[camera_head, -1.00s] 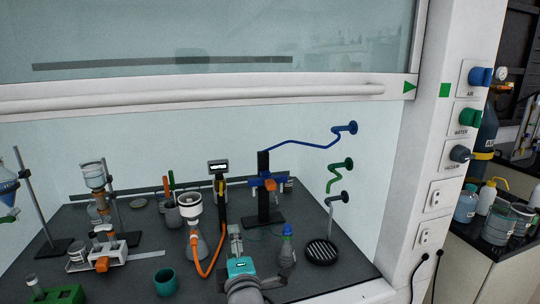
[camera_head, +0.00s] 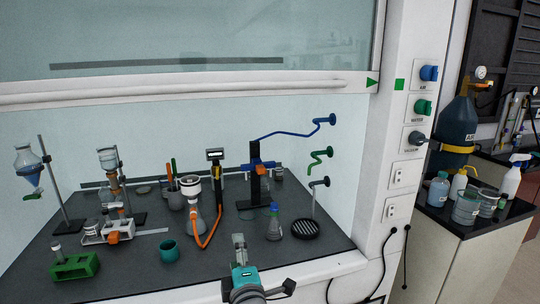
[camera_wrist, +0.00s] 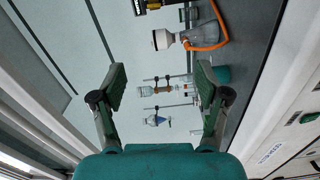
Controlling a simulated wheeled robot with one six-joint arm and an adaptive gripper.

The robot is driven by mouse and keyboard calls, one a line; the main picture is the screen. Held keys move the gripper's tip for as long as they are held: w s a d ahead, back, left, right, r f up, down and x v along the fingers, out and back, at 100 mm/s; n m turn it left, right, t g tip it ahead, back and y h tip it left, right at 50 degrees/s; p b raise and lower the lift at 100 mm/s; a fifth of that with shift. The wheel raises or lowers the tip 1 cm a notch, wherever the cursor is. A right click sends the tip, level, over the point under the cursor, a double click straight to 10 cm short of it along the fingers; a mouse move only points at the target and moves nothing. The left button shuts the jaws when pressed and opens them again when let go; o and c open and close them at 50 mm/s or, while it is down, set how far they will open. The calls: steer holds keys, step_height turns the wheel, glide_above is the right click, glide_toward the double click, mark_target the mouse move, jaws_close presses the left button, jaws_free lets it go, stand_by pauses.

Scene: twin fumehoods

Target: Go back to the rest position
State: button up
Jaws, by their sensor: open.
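My gripper (camera_head: 239,240), teal with grey fingers, shows at the bottom middle of the head view, in front of the fumehood worktop (camera_head: 130,270). In the wrist view my gripper (camera_wrist: 160,75) has its two green fingers spread wide with nothing held between them. The wrist view is turned sideways; a filter flask (camera_wrist: 198,38) with an orange hose and a separating funnel (camera_wrist: 157,121) show beyond the fingers. No object touches the fingers as far as I can see.
A teal beaker (camera_head: 169,251) and green rack (camera_head: 75,266) are at left. The raised sash (camera_head: 200,90) hangs above. Bottles (camera_head: 438,190) stand on the right bench.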

steer(key=s+d+f+m+g+h, duration=0.1)
steer(key=s+d+f+m, duration=0.3)
steer(key=s+d+f, duration=0.6)
steer(key=s+d+f+m+h, duration=0.1)
steer(key=s+d+f+m, duration=0.3)
steer(key=s+d+f, duration=0.55)
steer(key=s+d+m+h, duration=0.1)
steer(key=s+m, duration=0.3)
steer(key=s, duration=0.6)
steer(key=s+d+m+g+h, duration=0.1)
steer(key=s+d+m, duration=0.2)
steer(key=s, duration=0.8)
steer(key=s+d+m+h, duration=0.1)
steer(key=s+m, duration=0.3)
steer(key=s, duration=0.6)
steer(key=shift+s+d+m+g, duration=0.3)
steer(key=shift+d+m, duration=0.1)
steer(key=shift+d, duration=0.45)
steer(key=shift+w, duration=0.1)
steer(key=shift+c, duration=0.2)
